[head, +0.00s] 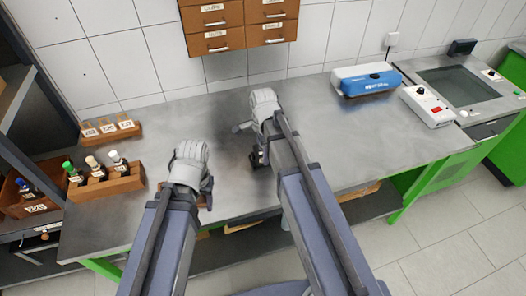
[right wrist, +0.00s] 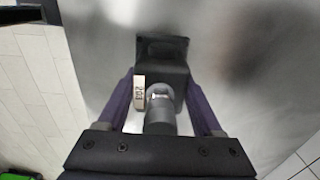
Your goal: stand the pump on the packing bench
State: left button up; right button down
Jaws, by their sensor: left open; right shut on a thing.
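The pump (right wrist: 162,65) has a dark block-like body and a grey cylinder, with a pale number tag on its left side. In the right wrist view my right gripper (right wrist: 160,88) is shut on it, a purple finger on either side. In the head view my right gripper (head: 259,150) is over the middle of the grey metal bench (head: 335,135), and my arm hides most of the pump. I cannot tell whether the pump touches the bench. My left gripper (head: 207,194) is open near the bench's front edge, with no object seen in it.
A wooden rack with capped bottles (head: 107,182) and a smaller numbered rack (head: 110,130) stand at the left. A blue and white device (head: 366,81) and a box with a red switch (head: 428,106) are at the right. Bench space right of my right arm is clear.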

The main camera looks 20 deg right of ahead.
pick_arm(q)
jog(key=shift+f+b, duration=1.5)
jog(key=shift+f, duration=0.2)
pick_arm(e)
jog(key=shift+f, duration=1.7)
pick_arm(q)
jog(key=shift+f, duration=0.15)
pick_arm(e)
jog(key=shift+f, duration=0.2)
jog(key=shift+c, duration=0.2)
grip_release()
jog(key=shift+r, duration=0.2)
